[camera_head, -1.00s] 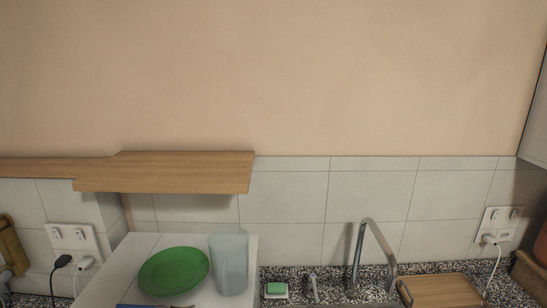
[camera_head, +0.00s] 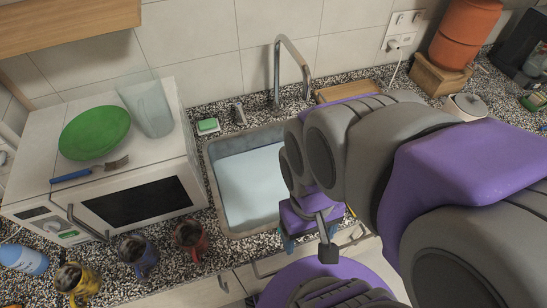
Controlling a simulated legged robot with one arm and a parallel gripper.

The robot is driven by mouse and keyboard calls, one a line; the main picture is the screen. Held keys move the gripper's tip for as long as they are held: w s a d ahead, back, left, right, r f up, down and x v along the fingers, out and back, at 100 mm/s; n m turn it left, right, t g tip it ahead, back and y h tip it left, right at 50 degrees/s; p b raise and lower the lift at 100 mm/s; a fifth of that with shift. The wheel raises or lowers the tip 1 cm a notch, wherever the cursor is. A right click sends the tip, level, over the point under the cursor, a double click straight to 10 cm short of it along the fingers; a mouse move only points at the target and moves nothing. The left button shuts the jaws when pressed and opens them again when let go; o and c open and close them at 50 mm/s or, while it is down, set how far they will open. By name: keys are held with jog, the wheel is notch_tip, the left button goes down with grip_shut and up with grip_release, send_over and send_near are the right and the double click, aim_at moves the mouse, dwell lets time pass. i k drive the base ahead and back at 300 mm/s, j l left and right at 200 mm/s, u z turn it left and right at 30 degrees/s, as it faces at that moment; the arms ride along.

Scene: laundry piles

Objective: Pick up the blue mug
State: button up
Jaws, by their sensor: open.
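The blue mug (camera_head: 138,255) stands on the speckled counter in front of the white microwave, at the lower left. It is between a yellow mug (camera_head: 77,283) on its left and a red mug (camera_head: 190,238) on its right. Dark contents seem to show in the mug tops. My gripper (camera_head: 318,228) is over the counter's front edge, right of the mugs and near the sink's front right corner. It is open, well apart from the blue mug, and partly hidden by my grey and purple arm.
The microwave (camera_head: 150,207) carries a green plate (camera_head: 94,132), a clear glass (camera_head: 147,108) and a blue-handled utensil (camera_head: 88,171). The sink (camera_head: 214,190) with its tall tap (camera_head: 277,70) lies right of the microwave. A blue bottle (camera_head: 22,259) is at far left.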

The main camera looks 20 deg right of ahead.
aim_at(136, 251)
jog(key=k+u, duration=0.1)
jog(key=u, duration=0.3)
jog(key=k+u, duration=0.1)
jog(key=u, duration=0.25)
jog(key=k+u, duration=0.1)
jog(key=u, duration=0.3)
jog(key=k+u, duration=0.1)
jog(key=u, duration=0.25)
jog(key=z, duration=0.8)
jog(key=j+z, duration=0.25)
jog(key=z, duration=0.25)
jog(key=j+z, duration=0.3)
jog(key=z, duration=0.15)
jog(key=k+j+z, duration=0.1)
jog(key=j+z, duration=0.15)
jog(key=z, duration=0.25)
jog(key=k+j+z, duration=0.1)
jog(key=j+z, duration=0.15)
jog(key=z, duration=0.2)
jog(key=k+j+z, duration=0.45)
jog(key=k+j, duration=0.55)
jog(key=k, duration=0.15)
